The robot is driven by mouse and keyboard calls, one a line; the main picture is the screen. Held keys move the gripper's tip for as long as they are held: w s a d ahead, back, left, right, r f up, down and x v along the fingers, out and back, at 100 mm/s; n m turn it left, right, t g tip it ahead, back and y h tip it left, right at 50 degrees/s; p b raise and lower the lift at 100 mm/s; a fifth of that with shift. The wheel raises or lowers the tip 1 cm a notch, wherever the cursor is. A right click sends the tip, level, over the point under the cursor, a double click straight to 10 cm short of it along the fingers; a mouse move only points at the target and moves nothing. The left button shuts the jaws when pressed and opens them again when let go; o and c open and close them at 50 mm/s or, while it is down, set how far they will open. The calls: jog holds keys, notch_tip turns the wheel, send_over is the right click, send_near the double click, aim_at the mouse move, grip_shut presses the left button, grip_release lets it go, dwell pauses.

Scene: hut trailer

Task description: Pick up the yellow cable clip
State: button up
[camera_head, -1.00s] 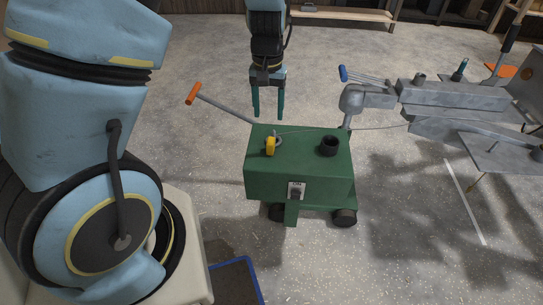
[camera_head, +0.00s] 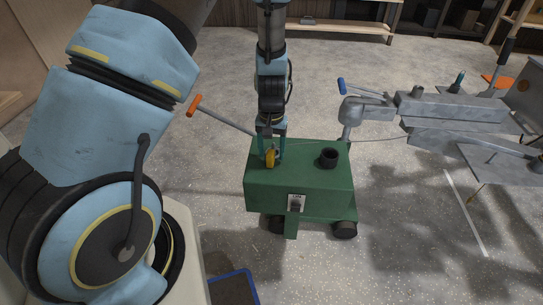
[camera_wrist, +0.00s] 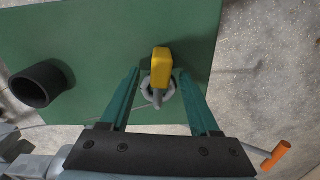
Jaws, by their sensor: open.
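The yellow cable clip (camera_head: 270,158) stands on top of the green wheeled box (camera_head: 322,190), near its left side. In the wrist view the yellow clip (camera_wrist: 161,66) has a grey ring and hook at its near end. My gripper (camera_head: 271,152) is down at the clip, just above the box top. In the wrist view my gripper (camera_wrist: 164,100) is open, with one green finger on each side of the clip's grey end. Gaps show between the fingers and the clip.
A black cup-like cylinder (camera_head: 329,157) stands on the box, right of the clip. A thin cable runs across the box top towards a grey metal rig (camera_head: 455,110). An orange-ended handle (camera_head: 194,105) sticks out to the left.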

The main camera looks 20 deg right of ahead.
jog(key=shift+f, duration=0.1)
grip_shut()
dwell(0.5)
